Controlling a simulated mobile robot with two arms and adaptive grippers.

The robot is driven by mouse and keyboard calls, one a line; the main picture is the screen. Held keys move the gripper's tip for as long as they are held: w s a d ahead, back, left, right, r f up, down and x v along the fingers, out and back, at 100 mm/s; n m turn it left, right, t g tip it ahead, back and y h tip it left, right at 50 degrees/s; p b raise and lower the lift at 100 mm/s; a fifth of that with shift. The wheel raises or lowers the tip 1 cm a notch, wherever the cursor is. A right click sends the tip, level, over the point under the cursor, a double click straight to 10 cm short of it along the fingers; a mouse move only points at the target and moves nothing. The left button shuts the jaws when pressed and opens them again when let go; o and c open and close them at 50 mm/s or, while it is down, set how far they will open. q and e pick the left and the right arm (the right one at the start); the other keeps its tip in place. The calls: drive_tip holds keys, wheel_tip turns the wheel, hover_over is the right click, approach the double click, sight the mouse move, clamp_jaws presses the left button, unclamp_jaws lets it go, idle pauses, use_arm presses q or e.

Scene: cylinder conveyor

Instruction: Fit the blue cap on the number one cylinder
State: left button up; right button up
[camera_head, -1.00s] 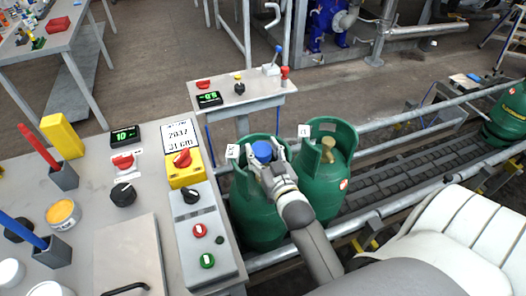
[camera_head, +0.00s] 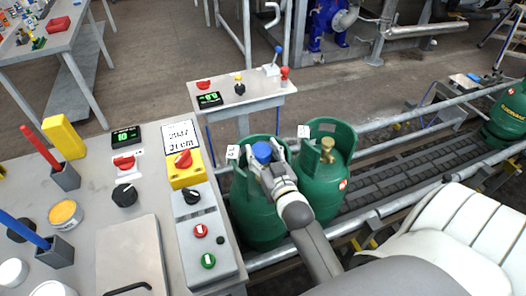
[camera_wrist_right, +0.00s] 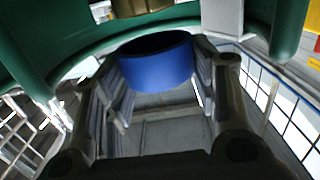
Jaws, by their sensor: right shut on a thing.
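Two green cylinders stand side by side on the conveyor: a left one (camera_head: 258,212) and a right one (camera_head: 327,191). Each has a small white tag on its collar; I cannot read the numbers surely. The right cylinder's brass valve (camera_head: 327,150) is bare. My right gripper (camera_head: 264,160) is shut on the blue cap (camera_head: 262,150) at the top of the left cylinder. In the right wrist view the blue cap (camera_wrist_right: 156,64) sits between the fingers, near a green collar (camera_wrist_right: 85,43). A brass part (camera_wrist_right: 136,8) shows above it. Whether the cap touches a valve is hidden. My left gripper is out of view.
A grey control panel (camera_head: 211,246) with red and green buttons stands left of the cylinders. A small table (camera_head: 258,98) with a display stands behind them. Conveyor rails (camera_head: 400,120) run past, and another green cylinder (camera_head: 508,116) is at far right.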

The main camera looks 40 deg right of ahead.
drive_tip(key=shift+f+b, duration=0.6)
drive_tip(key=shift+f, duration=0.2)
drive_tip(key=shift+r, duration=0.1)
drive_tip(key=shift+r+p, duration=0.4)
drive_tip(key=shift+p, duration=0.35)
drive_tip(key=shift+p, duration=0.7)
idle(1.5)
drive_tip(key=shift+f+b, duration=0.35)
drive_tip(key=shift+f, duration=0.15)
drive_tip(key=shift+r, duration=0.15)
drive_tip(key=shift+r+p, duration=0.4)
drive_tip(key=shift+p, duration=0.3)
drive_tip(key=shift+p, duration=0.6)
idle(1.5)
